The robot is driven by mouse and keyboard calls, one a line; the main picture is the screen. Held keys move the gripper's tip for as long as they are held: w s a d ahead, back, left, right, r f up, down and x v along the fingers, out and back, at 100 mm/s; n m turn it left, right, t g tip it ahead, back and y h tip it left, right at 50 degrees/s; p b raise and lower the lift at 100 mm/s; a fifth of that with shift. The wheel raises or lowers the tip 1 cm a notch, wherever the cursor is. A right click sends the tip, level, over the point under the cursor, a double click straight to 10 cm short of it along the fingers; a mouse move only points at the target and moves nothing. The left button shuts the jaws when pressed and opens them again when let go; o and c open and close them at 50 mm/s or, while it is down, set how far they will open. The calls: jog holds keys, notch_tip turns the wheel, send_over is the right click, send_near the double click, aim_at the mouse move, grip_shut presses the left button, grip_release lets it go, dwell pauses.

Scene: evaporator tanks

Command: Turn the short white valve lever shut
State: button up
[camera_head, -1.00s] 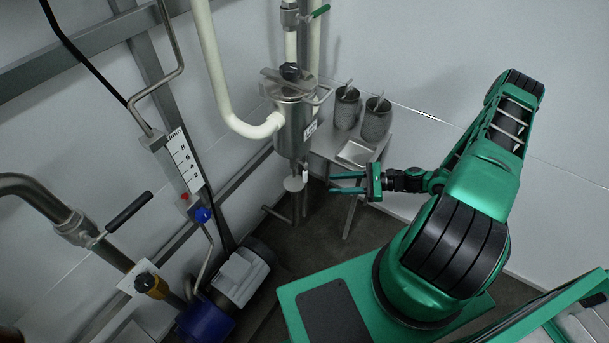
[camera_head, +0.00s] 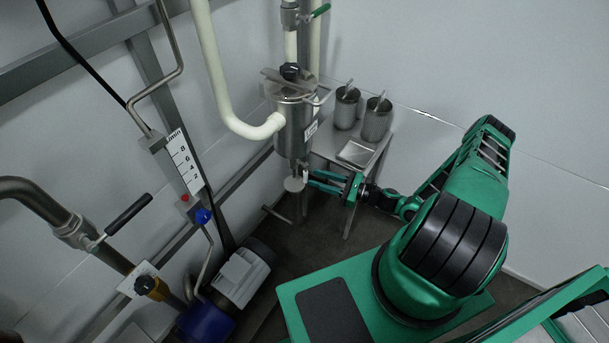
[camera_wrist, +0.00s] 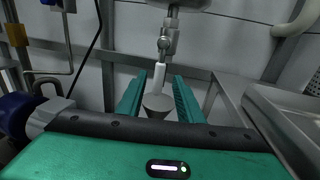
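The short white valve lever (camera_wrist: 159,77) hangs down from a metal valve (camera_wrist: 166,43) under the steel tank (camera_head: 294,125). In the head view the white lever (camera_head: 306,175) is small, at the tips of my gripper (camera_head: 312,180). In the wrist view my gripper (camera_wrist: 158,80) is open, with one green finger on each side of the lever. Gaps show between the fingers and the lever. I cannot tell how far the lever reaches between them in depth. A grey cup-like piece (camera_wrist: 157,103) shows just below the lever.
A small steel table (camera_head: 378,151) with two metal canisters (camera_head: 376,120) and a tray (camera_head: 356,153) stands right of the tank. A metal frame and a flow scale (camera_head: 184,163) stand at left. A blue and grey pump (camera_head: 240,275) sits on the floor.

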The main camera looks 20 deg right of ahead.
aim_at(306, 174)
jog(key=shift+x, duration=2.75)
grip_shut()
